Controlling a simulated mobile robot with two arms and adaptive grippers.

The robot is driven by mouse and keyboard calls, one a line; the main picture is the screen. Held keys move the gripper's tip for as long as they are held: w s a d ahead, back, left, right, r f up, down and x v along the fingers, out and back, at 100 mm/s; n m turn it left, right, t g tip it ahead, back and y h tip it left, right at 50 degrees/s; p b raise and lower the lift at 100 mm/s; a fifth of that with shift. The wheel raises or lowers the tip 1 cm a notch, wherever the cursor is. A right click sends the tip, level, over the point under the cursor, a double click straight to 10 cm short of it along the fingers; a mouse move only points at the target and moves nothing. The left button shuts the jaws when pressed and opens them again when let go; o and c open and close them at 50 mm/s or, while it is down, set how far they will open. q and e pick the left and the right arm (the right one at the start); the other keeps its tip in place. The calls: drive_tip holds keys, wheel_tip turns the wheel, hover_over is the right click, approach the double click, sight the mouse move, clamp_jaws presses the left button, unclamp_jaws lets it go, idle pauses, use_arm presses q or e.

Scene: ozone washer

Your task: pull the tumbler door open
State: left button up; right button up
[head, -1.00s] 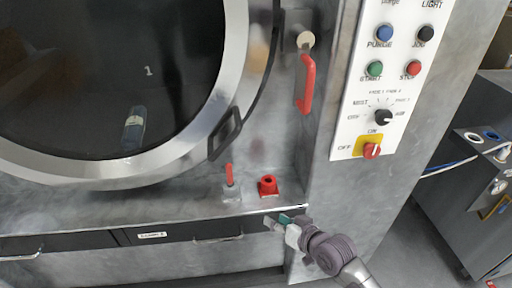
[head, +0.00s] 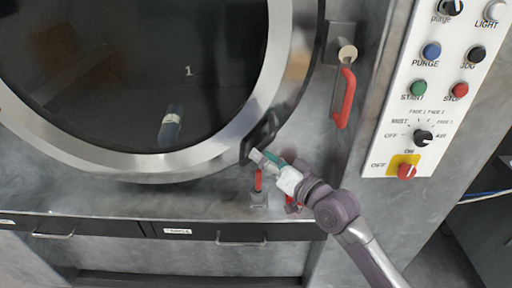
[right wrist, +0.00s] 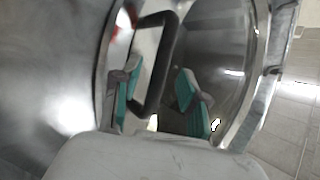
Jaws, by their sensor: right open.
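The tumbler door (head: 150,165) is a large round door with a silver ring and dark glass, and it looks shut. Its black loop handle (head: 262,132) sits at the ring's lower right. My right gripper (head: 262,158) is at the lower end of this handle in the head view. In the right wrist view, the handle (right wrist: 168,62) stands between the two open green-padded fingers of the gripper (right wrist: 160,95), nearer the left one. I cannot tell whether a finger touches it. My left gripper is not in view.
A red lever (head: 345,97) hangs right of the door. A small red-handled valve (head: 258,182) and a red fitting, mostly hidden by my right arm, are on the ledge below. The control panel (head: 440,90) is at the right. Drawers (head: 190,232) run beneath the ledge.

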drive_tip(key=shift+x, duration=1.75)
clamp_jaws()
